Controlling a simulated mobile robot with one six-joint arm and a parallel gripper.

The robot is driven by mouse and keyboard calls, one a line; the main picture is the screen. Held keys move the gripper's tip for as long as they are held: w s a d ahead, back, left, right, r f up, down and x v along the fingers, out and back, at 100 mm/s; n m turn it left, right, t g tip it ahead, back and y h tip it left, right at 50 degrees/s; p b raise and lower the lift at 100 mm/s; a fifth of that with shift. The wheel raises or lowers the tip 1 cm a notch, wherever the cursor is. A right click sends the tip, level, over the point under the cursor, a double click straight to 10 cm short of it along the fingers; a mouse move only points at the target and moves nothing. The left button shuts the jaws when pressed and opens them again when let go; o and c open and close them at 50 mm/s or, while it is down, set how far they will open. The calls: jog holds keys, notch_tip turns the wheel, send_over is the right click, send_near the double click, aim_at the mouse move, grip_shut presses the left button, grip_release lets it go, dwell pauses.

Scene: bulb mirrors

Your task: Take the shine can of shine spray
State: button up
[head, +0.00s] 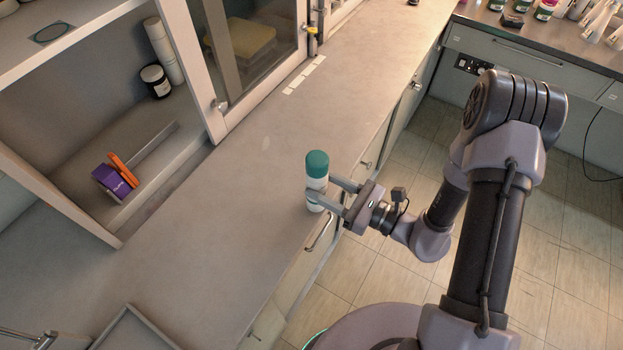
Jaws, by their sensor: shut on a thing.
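A white spray can with a teal cap (317,165) stands upright near the front edge of the grey counter (240,215). Its label is too small to read, so I cannot tell from it that this is the shine spray. My gripper (317,196) reaches in from the right and its two fingers are shut around the can's white body, below the cap. I cannot tell whether the can's base touches the counter or is slightly above it.
An open cabinet at the left holds a purple box (111,181), an orange item (123,170), a dark jar (155,81) and white cylinders. White tiles (304,75) lie farther back on the counter. Bottles crowd another counter at upper right. Counter around the can is clear.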

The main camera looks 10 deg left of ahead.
jog(key=v, duration=0.7)
jog(key=shift+d, duration=0.25)
dwell(0.3)
